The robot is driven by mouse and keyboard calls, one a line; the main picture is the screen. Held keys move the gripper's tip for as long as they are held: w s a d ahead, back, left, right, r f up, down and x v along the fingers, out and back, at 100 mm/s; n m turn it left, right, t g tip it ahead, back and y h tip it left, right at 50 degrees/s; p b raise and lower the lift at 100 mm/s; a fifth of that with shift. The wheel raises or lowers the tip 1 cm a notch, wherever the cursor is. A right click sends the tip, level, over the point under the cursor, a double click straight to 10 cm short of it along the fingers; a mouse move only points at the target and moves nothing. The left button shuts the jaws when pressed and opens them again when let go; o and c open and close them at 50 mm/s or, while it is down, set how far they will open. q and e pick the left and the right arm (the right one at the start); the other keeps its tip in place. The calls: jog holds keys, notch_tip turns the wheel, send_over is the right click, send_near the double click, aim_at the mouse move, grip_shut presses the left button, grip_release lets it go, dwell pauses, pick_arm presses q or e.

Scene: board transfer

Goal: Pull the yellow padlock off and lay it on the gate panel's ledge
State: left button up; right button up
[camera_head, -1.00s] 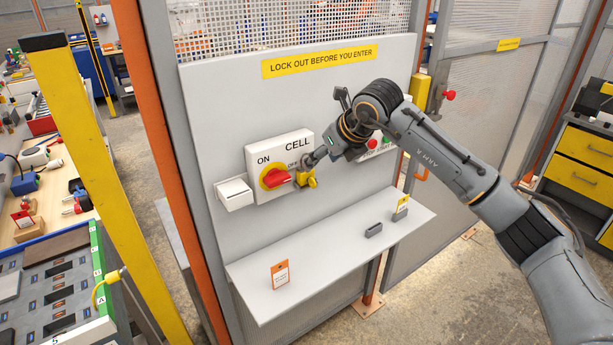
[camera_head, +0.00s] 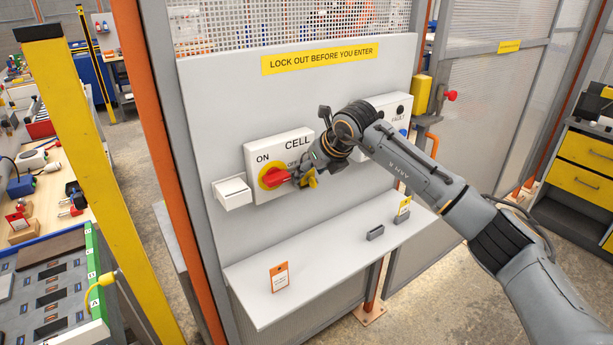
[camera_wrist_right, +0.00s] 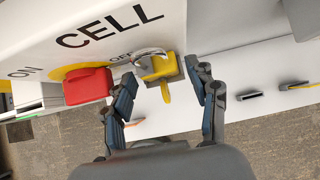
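The yellow padlock (camera_head: 311,179) hangs at the red switch handle (camera_head: 275,178) on the CELL box, partly hidden by my right gripper (camera_head: 301,174). In the right wrist view the padlock (camera_wrist_right: 160,68) shows its silver shackle at the handle's right side, near the OFF mark. My right gripper (camera_wrist_right: 168,102) is open, one finger on each side of the padlock. The left finger is close to the red handle (camera_wrist_right: 88,86); a gap to the padlock shows on the right. The gate panel's ledge (camera_head: 325,250) is below. My left gripper is out of view.
On the ledge are an orange tag (camera_head: 280,276), a small grey block (camera_head: 375,232) and a yellow tag (camera_head: 404,206). The ledge's middle is bare. A white box (camera_head: 232,192) sits left of the switch box (camera_head: 258,150). A FAULT box (camera_head: 390,107) is partly behind my arm.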

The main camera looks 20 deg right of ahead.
aim_at(315, 181)
jog(key=c, duration=0.9)
jog(key=shift+s+d+f, duration=0.1)
jog(key=shift+s, duration=0.05)
jog(key=shift+s+d+b, duration=0.3)
jog(key=shift+s+b, duration=0.3)
jog(key=shift+s, duration=0.25)
jog(key=shift+s+d, duration=0.1)
jog(key=shift+s, duration=0.15)
jog(key=shift+s, duration=0.25)
jog(key=shift+d, duration=0.1)
jog(key=shift+s+d+b, duration=0.25)
jog(key=shift+s+b, duration=0.15)
jog(key=shift+s, duration=0.3)
jog(key=shift+s+d+b, duration=0.25)
jog(key=shift+s+b, duration=0.2)
jog(key=shift+s, duration=0.25)
jog(key=shift+s+d+b, duration=0.25)
jog(key=shift+s+b, duration=0.15)
jog(key=shift+s, duration=0.3)
